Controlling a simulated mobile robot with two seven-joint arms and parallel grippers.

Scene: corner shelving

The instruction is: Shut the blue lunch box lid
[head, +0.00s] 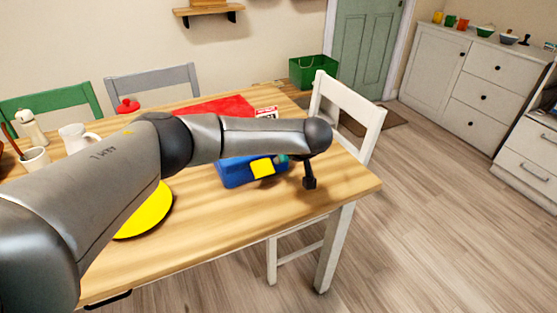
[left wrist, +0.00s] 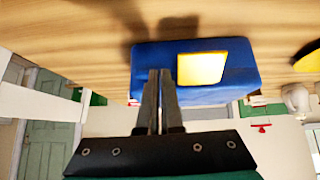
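The blue lunch box (head: 236,174) sits near the right end of the wooden table, with a yellow patch on its near side. My left arm passes over it and hides its upper part in the head view, so I cannot tell how its lid stands. In the left wrist view the lunch box (left wrist: 215,90) lies just beyond the fingertips of my left gripper (left wrist: 160,73). The two fingers are together with nothing visible between them, and they overlap the box's edge in the picture; touching or not, I cannot tell. My right gripper is not in view.
A yellow plate (head: 148,213) lies left of the box on the table (head: 215,232). A red mat (head: 217,106) is behind the arm, and a white mug (head: 76,138) is at left. A white chair (head: 350,112) stands at the table's right end.

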